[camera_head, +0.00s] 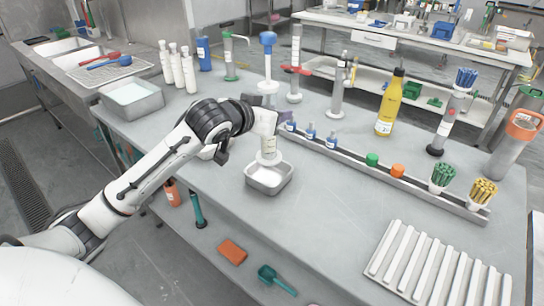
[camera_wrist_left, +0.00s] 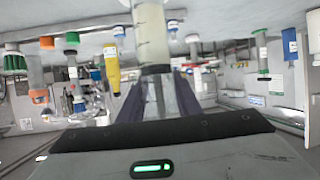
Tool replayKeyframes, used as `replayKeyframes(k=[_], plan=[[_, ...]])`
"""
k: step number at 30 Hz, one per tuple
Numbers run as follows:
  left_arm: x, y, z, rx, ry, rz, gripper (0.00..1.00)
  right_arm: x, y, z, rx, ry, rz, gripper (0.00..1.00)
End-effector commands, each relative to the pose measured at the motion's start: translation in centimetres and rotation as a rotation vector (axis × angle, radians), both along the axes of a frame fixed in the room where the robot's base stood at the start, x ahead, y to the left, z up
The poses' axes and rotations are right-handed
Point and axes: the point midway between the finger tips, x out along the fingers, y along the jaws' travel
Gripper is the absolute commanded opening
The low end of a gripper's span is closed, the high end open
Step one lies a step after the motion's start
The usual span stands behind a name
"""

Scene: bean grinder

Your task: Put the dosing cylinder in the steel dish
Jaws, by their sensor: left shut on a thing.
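The dosing cylinder (camera_head: 268,148) is pale and translucent, with a wider foot, and stands about upright. My left gripper (camera_head: 265,124) is shut on it from above; the gripped part is mostly hidden in the head view. In the left wrist view the cylinder (camera_wrist_left: 153,35) runs up between my fingers (camera_wrist_left: 160,95). The steel dish (camera_head: 270,188) is a small square open pan on the table below it. The foot overlaps the dish's back part in the head view; I cannot tell whether it touches the dish floor. My right gripper is in neither view.
A long rail (camera_head: 385,178) with small bottles and brush cups runs behind the dish to the right. A blue-topped column (camera_head: 268,60) rises behind my gripper. A white ribbed rack (camera_head: 435,265) lies front right. The table between dish and rack is clear.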

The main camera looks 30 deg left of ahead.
Motion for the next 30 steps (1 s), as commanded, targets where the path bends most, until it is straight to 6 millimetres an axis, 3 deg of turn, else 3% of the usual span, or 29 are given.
replayKeyframes(k=[3,10,16,28,29,30], plan=[[-0.1,-0.1,-2.2,0.0,0.001,-0.001,0.03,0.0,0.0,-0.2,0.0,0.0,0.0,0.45],[0.0,-0.1,-4.1,0.0,0.001,-0.001,0.03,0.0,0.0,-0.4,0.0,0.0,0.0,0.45],[-0.1,-0.1,-6.8,-0.001,0.001,-0.001,0.03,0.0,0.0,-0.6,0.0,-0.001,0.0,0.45],[0.0,-0.1,-7.3,0.0,-0.002,-0.001,0.03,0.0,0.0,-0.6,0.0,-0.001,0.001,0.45],[0.0,-0.1,-7.3,0.0,0.0,-0.001,0.36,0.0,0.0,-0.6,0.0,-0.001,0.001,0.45],[0.0,-0.1,-7.3,0.001,0.0,-0.001,0.43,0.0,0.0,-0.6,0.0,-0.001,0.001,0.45]])
